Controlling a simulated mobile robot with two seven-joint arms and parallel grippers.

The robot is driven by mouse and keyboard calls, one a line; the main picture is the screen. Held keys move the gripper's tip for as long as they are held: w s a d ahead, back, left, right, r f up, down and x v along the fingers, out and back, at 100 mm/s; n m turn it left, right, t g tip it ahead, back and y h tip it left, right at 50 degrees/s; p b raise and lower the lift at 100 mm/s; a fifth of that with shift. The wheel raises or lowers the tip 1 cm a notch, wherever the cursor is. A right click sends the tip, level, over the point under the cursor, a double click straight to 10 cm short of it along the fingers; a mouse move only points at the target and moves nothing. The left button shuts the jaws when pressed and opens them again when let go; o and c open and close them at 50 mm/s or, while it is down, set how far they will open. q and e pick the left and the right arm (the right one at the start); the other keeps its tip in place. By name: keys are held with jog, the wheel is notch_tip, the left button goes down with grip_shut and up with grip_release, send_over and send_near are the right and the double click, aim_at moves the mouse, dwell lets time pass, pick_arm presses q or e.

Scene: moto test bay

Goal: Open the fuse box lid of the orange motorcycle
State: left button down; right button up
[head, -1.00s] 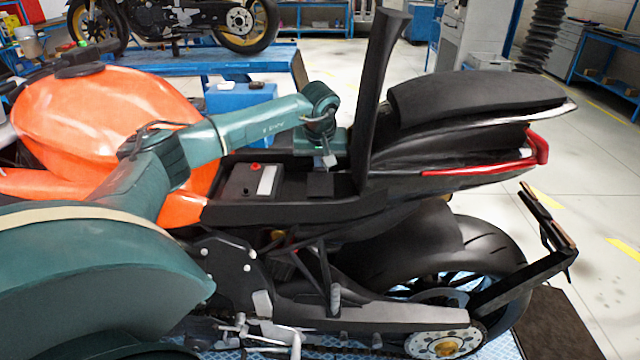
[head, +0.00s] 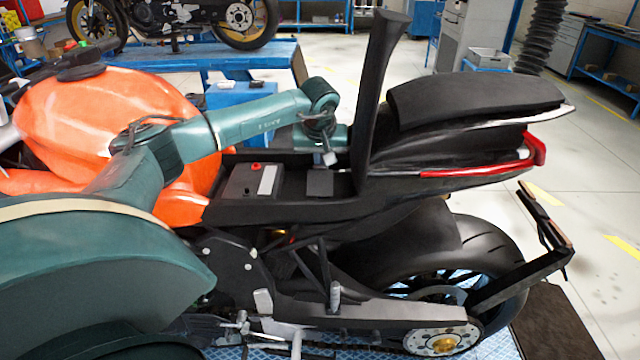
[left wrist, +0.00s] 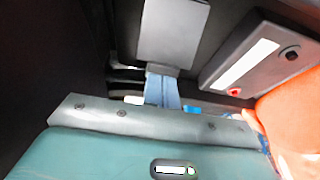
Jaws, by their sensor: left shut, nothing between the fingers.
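The orange motorcycle (head: 105,115) stands across the head view, with its front seat panel (head: 382,90) raised upright. In the open bay under it, a small dark grey panel, apparently the fuse box lid (head: 319,184), lies beside the battery. In the left wrist view the lid (left wrist: 172,32) shows as a plain grey rectangle just beyond the fingers. My left gripper (head: 329,158) is shut and empty, a little above the lid's far edge; its fingers also show in the wrist view (left wrist: 162,88). Contact with the lid cannot be told. My right gripper is not in view.
The battery (head: 250,182), with a red terminal and white label, sits left of the lid. The raised seat panel stands close to the right of my gripper. The orange tank is at the left. A blue bench (head: 190,72) with another motorcycle is behind.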

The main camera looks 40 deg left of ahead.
aim_at(321, 176)
pick_arm(q)
jog(key=shift+s+d+f, duration=0.4)
jog(key=shift+s+d, duration=0.15)
jog(key=shift+d, duration=0.05)
jog(key=shift+s+d+r+p, duration=0.3)
jog(key=shift+s+d+p, duration=0.2)
jog(key=shift+s, duration=0.2)
jog(key=shift+d+r, duration=0.15)
jog(key=shift+r, duration=0.05)
jog(key=shift+s+r+p, duration=0.2)
jog(key=shift+s+p, duration=0.1)
jog(key=shift+p, duration=0.05)
jog(key=shift+w+r, duration=0.1)
jog(key=shift+w, duration=0.05)
jog(key=shift+w+a+r, duration=0.35)
jog(key=shift+r, duration=0.45)
jog(key=shift+w+a+r, duration=0.3)
jog(key=shift+w+r, duration=0.1)
jog(key=shift+r, duration=0.45)
jog(key=shift+w+a+r, duration=0.35)
jog(key=shift+r, duration=0.45)
